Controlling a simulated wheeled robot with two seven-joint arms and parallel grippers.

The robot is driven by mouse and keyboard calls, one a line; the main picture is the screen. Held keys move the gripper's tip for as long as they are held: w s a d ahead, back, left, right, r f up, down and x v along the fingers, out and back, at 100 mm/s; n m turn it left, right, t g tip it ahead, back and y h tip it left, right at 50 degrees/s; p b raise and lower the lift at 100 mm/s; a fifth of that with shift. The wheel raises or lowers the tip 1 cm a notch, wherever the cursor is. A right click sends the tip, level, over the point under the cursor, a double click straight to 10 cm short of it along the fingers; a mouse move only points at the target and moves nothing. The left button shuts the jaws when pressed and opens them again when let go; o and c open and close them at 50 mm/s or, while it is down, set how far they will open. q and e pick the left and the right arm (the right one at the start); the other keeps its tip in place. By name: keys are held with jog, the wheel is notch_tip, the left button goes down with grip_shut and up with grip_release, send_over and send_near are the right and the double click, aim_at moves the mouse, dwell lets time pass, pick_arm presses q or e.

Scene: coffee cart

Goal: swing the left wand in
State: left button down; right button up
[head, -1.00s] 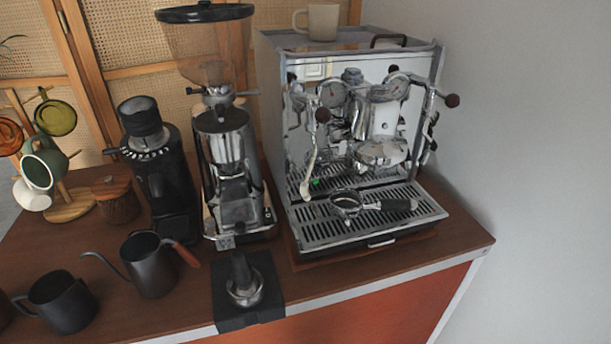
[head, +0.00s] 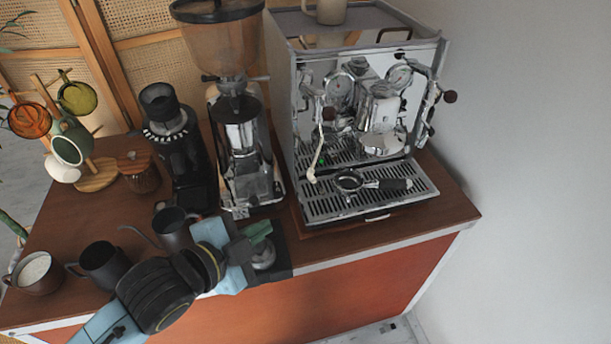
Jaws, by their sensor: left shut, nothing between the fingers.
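The left wand (head: 319,156) is a thin pale steam pipe on the left of the chrome espresso machine (head: 365,85). It hangs down and slants a little to the left, its tip over the left part of the drip tray (head: 330,208). A dark round knob (head: 328,113) sits near its top. My left gripper (head: 262,238) comes in from the lower left, in front of the machine and well apart from the wand. Its fingers are shut and empty, above the tamper mat. My right gripper is not in view.
A portafilter (head: 390,185) lies on the drip tray. Two grinders (head: 240,130) (head: 175,140) stand left of the machine. A kettle (head: 172,228), dark pitcher (head: 103,264) and tamper (head: 264,258) are close to my left arm. The right counter end is clear.

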aim_at(311, 179)
pick_arm(q)
jog(key=d+r+m+h, duration=0.3)
jog(key=r+m, duration=0.1)
jog(key=m, duration=0.2)
jog(key=w+d+f+p, duration=0.1)
jog(key=w+d, duration=0.4)
jog(key=w, duration=0.5)
jog(key=shift+w+f+h+p, duration=0.15)
jog(key=shift+f+h+p, duration=0.25)
jog(key=shift+f, duration=0.4)
jog(key=shift+a, duration=0.1)
jog(key=f+m+b, duration=0.1)
jog(key=w+f+m+t+b, duration=0.1)
jog(key=b, duration=0.1)
jog(key=shift+w+a, duration=0.25)
jog(key=shift+w, duration=0.05)
jog(key=shift+r, duration=0.1)
